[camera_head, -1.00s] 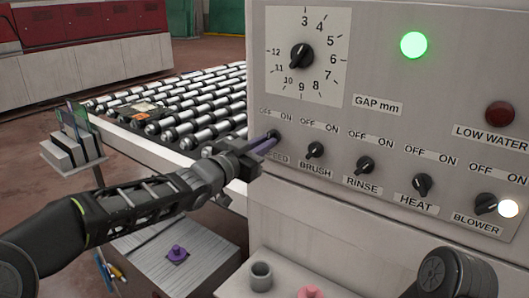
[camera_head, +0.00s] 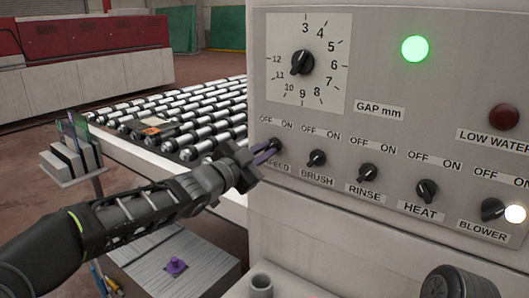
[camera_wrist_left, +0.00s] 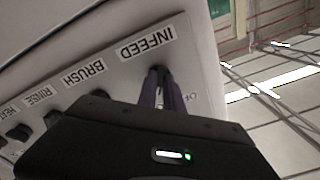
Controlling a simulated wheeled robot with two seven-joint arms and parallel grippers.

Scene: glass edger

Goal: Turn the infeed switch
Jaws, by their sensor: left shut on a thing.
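The infeed switch (camera_head: 275,146) is the leftmost black knob in the row on the grey control panel (camera_head: 400,120). Its label, partly covered in the head view, reads INFEED in the left wrist view. My left gripper (camera_head: 268,152) reaches it from the left, with its purple fingers shut on the knob. In the left wrist view the fingers (camera_wrist_left: 170,95) close around the dark knob (camera_wrist_left: 158,72), which is mostly hidden between them. The knob's exact pointing direction cannot be told. No fingers of my right gripper show.
The brush (camera_head: 317,158), rinse (camera_head: 368,172), heat (camera_head: 427,190) and blower (camera_head: 492,209) switches continue rightward. A gap dial (camera_head: 302,62) and lit green lamp (camera_head: 415,48) are above. A roller conveyor (camera_head: 190,125) lies behind my left arm. A purple knobbed piece (camera_head: 176,265) sits below.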

